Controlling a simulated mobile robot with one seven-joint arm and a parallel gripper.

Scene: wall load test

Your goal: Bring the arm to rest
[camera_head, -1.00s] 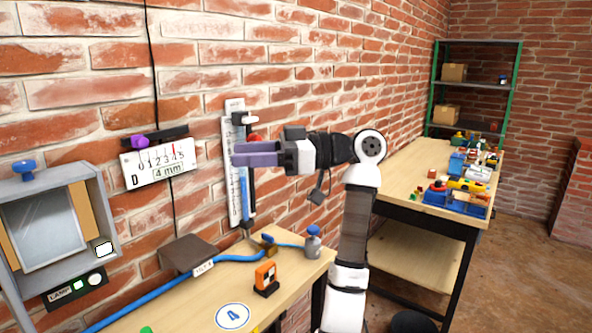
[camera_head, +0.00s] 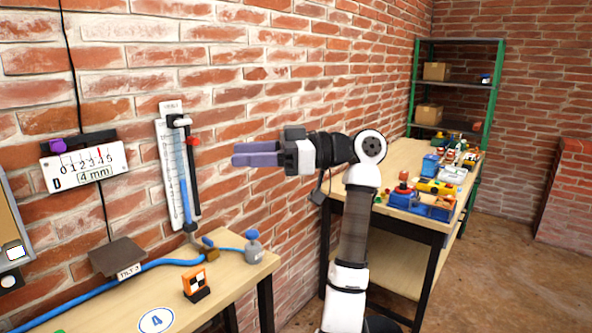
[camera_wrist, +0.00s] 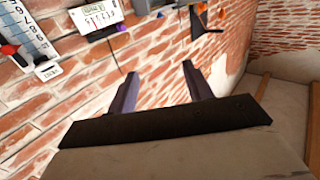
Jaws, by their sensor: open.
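My gripper (camera_head: 256,154) is stretched out to the left in the head view, level and above the near workbench. Its purple-grey fingers are apart and hold nothing. In the wrist view the two fingers (camera_wrist: 158,88) stand apart with only brick wall between them. My arm rises from the lower middle of the head view and bends at a raised joint. The gripper is to the right of a wall-mounted scale (camera_head: 172,160) with a blue column and a red marker. It does not appear to touch anything.
The near wooden bench (camera_head: 215,289) carries a blue hose (camera_head: 150,265), a small orange block (camera_head: 196,284) and a grey-blue bottle (camera_head: 253,247). A ruler dial (camera_head: 85,165) hangs on the wall. A second bench (camera_head: 402,158) holds several toys, with a green shelf (camera_head: 458,87) behind it.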

